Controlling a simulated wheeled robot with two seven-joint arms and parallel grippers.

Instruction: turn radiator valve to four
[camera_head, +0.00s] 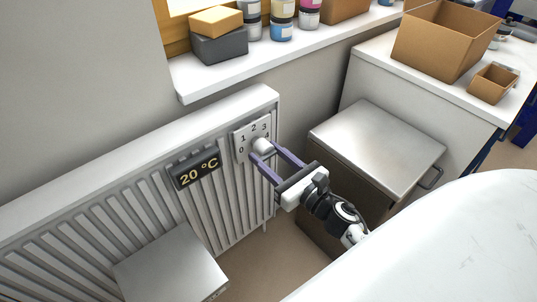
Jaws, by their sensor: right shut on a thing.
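The white radiator valve knob (262,146) sits on a pale dial plate (241,153) with the numbers 0, 1, 2, 3 and 4, at the right end of the white radiator (218,228). My right gripper (263,149) reaches in from the lower right. Its two purple fingers are shut on the knob, one on each side. The gripper partly hides the lower right of the plate, and I cannot tell exactly which number the knob points to. A dark display (196,168) left of the dial reads 20 °C. My left gripper is not in view.
A metal-topped box (376,141) with a handle stands right of my right gripper. A grey box (172,270) stands before the radiator. The windowsill (284,58) above holds jars and blocks. Cardboard boxes (440,40) stand on the counter at the upper right.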

